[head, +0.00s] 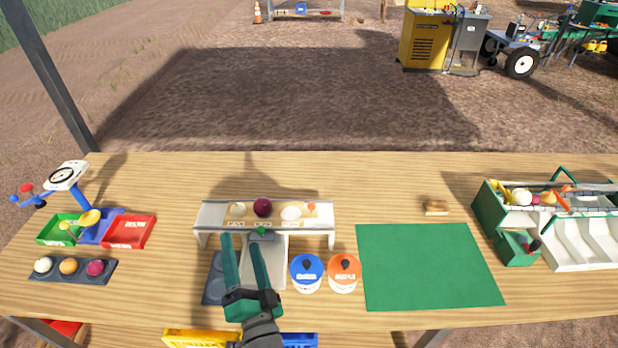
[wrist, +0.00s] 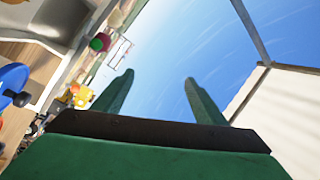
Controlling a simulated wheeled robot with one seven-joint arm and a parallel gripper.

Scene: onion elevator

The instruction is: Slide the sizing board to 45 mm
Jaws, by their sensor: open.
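What looks like the sizing board is a pale, labelled raised board (head: 322,213) at the middle of the table in the head view. Several onions, including a dark red one (head: 262,207), sit along it. Its label figures are too small to read. A small green piece (head: 262,231) shows at its front edge, above a pale ramp (head: 278,275). My gripper (head: 243,240) is open and empty, its green fingers over the ramp's left side, just in front of the board. The wrist view shows both fingers (wrist: 157,80) apart with only sky between them.
Blue-lidded (head: 307,267) and orange-lidded (head: 344,266) jars stand close right of the ramp. A green mat (head: 430,265) lies farther right. A green crate (head: 490,210) is at the right end. A scale (head: 66,176), red tray (head: 130,232) and onion holder (head: 72,270) are left.

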